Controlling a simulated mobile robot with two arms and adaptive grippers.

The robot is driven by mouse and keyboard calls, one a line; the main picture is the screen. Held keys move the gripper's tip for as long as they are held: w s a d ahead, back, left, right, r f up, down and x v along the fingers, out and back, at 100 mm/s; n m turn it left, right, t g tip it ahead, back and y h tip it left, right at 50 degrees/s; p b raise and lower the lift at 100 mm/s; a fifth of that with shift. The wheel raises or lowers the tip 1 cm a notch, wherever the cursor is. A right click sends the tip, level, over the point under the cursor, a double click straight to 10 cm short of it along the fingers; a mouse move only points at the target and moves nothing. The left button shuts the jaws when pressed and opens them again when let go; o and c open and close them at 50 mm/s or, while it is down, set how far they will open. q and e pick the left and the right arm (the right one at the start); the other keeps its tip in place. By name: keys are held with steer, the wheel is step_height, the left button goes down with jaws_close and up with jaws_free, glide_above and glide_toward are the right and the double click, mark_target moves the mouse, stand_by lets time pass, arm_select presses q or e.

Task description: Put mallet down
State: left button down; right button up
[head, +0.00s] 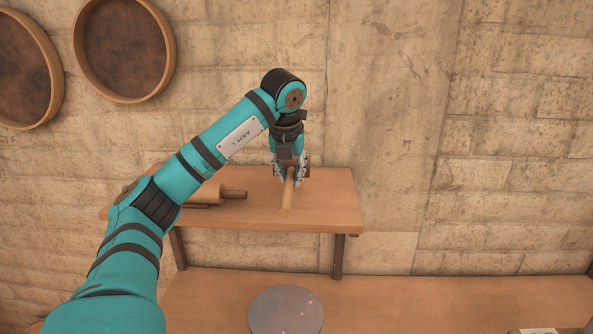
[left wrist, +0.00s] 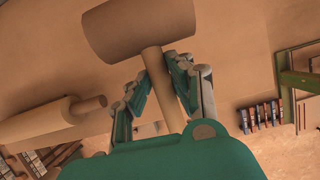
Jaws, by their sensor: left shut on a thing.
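The wooden mallet shows in the head view with its pale handle (head: 287,193) pointing toward me over the right part of the upper shelf (head: 325,205). Its head is mostly hidden behind my gripper there. In the left wrist view the thick cylindrical mallet head (left wrist: 138,30) is plain, with the handle (left wrist: 166,98) running back between the fingers. My left gripper (head: 289,172) is shut on the handle; its fingers also show in the left wrist view (left wrist: 156,72). I cannot tell whether the mallet touches the shelf. My right gripper is not in view.
A rolling pin (head: 207,192) lies on the shelf left of the mallet, partly behind my arm. Below is a wider wooden counter (head: 420,300) with a round grey disc (head: 286,311). Round wood-rimmed sieves (head: 124,48) hang on the wall. The shelf's right end is clear.

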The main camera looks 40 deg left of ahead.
arm_select(q)
steer(key=w, duration=0.1)
steer(key=w+a+p, duration=0.1)
steer(key=w, duration=0.1)
steer(key=w+a+p, duration=0.1)
steer(key=w, duration=0.1)
steer(key=shift+w+a+f+p, duration=0.25)
steer(key=shift+w+p, duration=0.1)
steer(key=shift+w, duration=0.3)
steer(key=shift+w+a+f+p, duration=0.25)
steer(key=shift+w+p, duration=0.1)
steer(key=shift+w, duration=0.25)
step_height(320, 180, down, 3)
steer(key=shift+d+r+p, duration=0.15)
steer(key=shift+p, duration=0.95)
steer(key=shift+f, duration=0.35)
steer(key=c, duration=1.2)
jaws_free()
steer(key=shift+s, duration=0.1)
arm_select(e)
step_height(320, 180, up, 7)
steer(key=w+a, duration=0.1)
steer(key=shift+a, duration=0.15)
arm_select(q)
steer(key=shift+r, duration=0.1)
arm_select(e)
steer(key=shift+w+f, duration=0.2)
